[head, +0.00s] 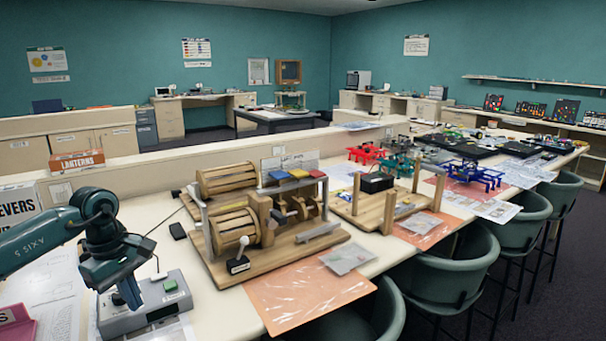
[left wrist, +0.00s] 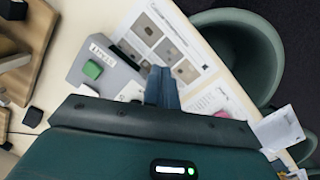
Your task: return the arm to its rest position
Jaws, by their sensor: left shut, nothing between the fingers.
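My left arm, teal, comes in from the left in the head view. Its gripper (head: 132,294) points down over the left part of a grey control box (head: 150,313). In the left wrist view the two fingers (left wrist: 162,84) are pressed together with nothing between them. The box's green button (head: 170,285) is to the right of the fingers in the head view, and it also shows in the left wrist view (left wrist: 92,69). I cannot tell whether the fingertips touch the box. My right gripper is not in view.
A wooden drum machine (head: 290,240) stands right of the box on the long table. A lanterns box (head: 76,162) and a levers sign (head: 20,207) are at the left. Green chairs (head: 450,262) line the table's right side.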

